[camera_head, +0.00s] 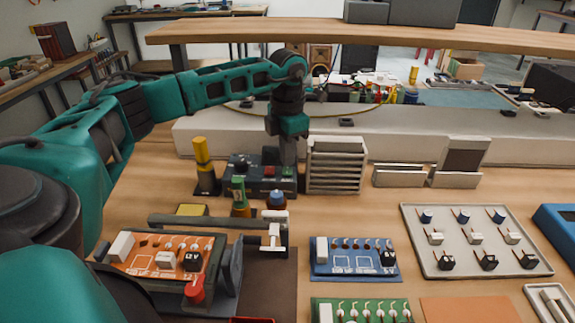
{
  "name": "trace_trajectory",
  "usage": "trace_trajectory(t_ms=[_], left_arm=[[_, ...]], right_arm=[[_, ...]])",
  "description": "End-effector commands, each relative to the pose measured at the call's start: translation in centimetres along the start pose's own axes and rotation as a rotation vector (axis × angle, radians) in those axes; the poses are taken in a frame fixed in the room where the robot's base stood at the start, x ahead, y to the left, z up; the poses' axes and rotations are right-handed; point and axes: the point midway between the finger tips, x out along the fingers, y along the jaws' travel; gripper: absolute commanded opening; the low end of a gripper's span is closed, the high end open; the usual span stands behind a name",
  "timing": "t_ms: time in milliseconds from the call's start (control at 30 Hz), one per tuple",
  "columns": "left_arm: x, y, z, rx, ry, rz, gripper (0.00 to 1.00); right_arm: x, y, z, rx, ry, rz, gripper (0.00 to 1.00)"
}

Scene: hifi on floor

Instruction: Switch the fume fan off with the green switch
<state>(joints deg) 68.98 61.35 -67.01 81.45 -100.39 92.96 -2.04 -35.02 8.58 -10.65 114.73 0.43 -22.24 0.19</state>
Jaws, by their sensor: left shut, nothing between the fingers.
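A dark blue-grey switch box (258,187) stands on the bench left of centre, with a black knob, a red switch (269,171) and a green switch (288,171) on its top. My left gripper (288,164) points straight down over the right end of this box. It is shut and empty, its tips at or just above the green switch; I cannot tell whether they touch. The gripper partly covers the area behind the switch. A grey slatted box (336,167), possibly the fume fan, stands just right of the switch box. My right gripper is not in view.
A yellow-topped post (203,165) stands left of the switch box. In front are a green-topped bottle (239,196) and a clamp holding an orange circuit board (150,252). A blue board (354,258) and a parts tray (420,259) lie to the right. A long pale ledge (400,141) runs behind.

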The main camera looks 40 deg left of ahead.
Motion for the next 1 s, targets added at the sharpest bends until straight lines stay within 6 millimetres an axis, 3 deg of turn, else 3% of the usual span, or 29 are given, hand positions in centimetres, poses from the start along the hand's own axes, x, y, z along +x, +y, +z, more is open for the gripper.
trace_trajectory(t_ms=[300, 600, 1000], left_arm=[[-3.1, 0.0, 0.0, 0.001, -0.002, 0.001, 0.0], [-5.5, 0.0, 0.0, 0.001, -0.002, 0.001, 0.0], [-5.5, 0.0, 0.0, 0.001, -0.003, 0.001, 0.0]], right_arm=[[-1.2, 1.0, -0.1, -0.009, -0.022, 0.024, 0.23], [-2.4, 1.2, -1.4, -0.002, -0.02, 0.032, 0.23], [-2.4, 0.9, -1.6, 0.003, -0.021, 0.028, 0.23]])
